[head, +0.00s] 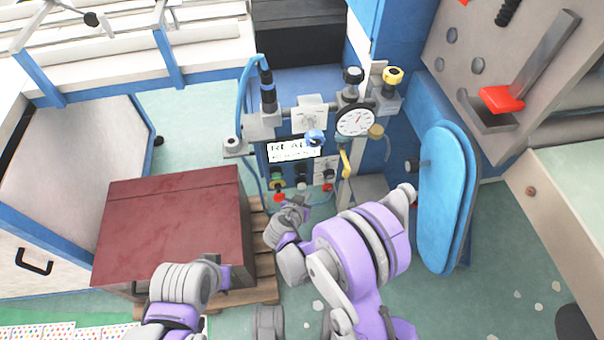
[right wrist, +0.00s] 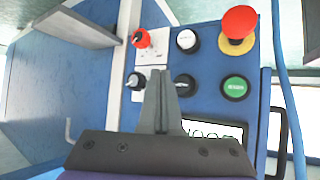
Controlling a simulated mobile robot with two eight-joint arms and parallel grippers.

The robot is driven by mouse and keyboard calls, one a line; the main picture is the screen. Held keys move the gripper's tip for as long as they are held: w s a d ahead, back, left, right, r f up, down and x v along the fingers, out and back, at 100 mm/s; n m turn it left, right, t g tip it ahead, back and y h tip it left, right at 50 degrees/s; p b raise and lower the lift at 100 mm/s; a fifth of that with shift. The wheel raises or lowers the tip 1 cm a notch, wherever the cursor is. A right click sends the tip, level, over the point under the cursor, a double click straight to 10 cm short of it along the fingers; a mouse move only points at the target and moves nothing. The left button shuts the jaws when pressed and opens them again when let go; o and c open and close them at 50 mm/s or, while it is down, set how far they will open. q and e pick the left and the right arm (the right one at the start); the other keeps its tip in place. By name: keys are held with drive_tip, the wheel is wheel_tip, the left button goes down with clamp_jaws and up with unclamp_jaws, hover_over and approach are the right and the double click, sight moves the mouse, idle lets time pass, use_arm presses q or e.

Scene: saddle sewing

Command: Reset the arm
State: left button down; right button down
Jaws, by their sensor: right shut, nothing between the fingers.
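My right gripper (head: 302,206) reaches toward the blue control panel below the lit display (head: 290,150) in the head view. In the right wrist view its grey fingers (right wrist: 158,78) are shut together and empty, in front of the panel (right wrist: 208,62). I cannot tell whether they touch it. The panel carries a red emergency button (right wrist: 239,24), a green button (right wrist: 235,88), a white button (right wrist: 187,40), a black knob (right wrist: 185,85) and a red-tipped switch (right wrist: 141,38).
A dark red box (head: 170,220) rests on a wooden pallet (head: 262,275) at left. A pressure gauge (head: 355,120) and valves stand above the panel. Blue rounded pads (head: 447,200) are right of my right arm.

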idle(0.5)
